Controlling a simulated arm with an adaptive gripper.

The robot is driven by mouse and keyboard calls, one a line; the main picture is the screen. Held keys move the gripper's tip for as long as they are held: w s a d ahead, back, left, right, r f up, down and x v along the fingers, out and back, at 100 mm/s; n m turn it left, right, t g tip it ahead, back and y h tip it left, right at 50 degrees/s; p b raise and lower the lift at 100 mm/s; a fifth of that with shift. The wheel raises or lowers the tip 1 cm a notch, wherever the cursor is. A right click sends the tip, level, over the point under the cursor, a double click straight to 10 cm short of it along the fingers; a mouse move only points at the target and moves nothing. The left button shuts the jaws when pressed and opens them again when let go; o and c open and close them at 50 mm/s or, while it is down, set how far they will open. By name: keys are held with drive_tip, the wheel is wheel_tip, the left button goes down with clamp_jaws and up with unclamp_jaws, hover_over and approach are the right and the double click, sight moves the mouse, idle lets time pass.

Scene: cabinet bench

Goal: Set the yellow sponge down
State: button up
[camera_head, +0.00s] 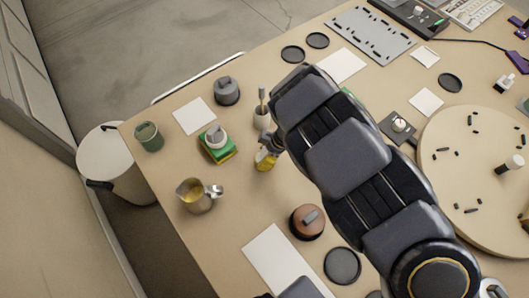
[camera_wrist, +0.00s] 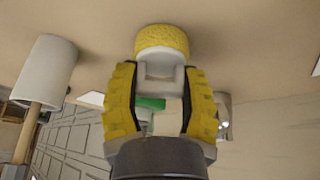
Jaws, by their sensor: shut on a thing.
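My gripper (camera_head: 267,155) is low over the left part of the bench, beside a wooden-handled brush in a cup. Its yellow fingers (camera_wrist: 162,110) fill the middle of the wrist view and are closed in around something.
A metal jug (camera_head: 197,195) stands lower left, a grey lidded pot (camera_head: 226,91) above, and a green canister (camera_head: 149,137) near the left edge. A brown lidded pot (camera_head: 307,222) stands below. A white sheet (camera_head: 194,116) is bare. Bench top between the jug and brown pot is clear.

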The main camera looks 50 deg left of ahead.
drive_tip(key=o, duration=1)
drive_tip(key=shift+f, duration=0.15)
drive_tip(key=shift+c, duration=0.2)
drive_tip(key=w+d+r+m+t, duration=0.1)
drive_tip(key=w+d+r+m, duration=0.25)
drive_tip(key=d+r, duration=0.4)
drive_tip(key=w+d+r+m, duration=0.3)
drive_tip(key=w+d+r, duration=0.1)
drive_tip(key=r, duration=0.6)
drive_tip(key=d+r+m+h, duration=0.1)
drive_tip(key=d+r+m, duration=0.55)
drive_tip(key=d, duration=0.35)
drive_tip(key=s+d+r+m+h, duration=0.2)
drive_tip(key=s+d+r+m, duration=0.2)
drive_tip(key=s+d+m, duration=0.9)
drive_tip(key=d+m, duration=0.1)
drive_tip(key=d, duration=0.2)
drive_tip(key=shift+s+d+r+t, duration=0.2)
drive_tip(key=shift+s+d+t, duration=0.1)
drive_tip(key=shift+s+d, duration=0.1)
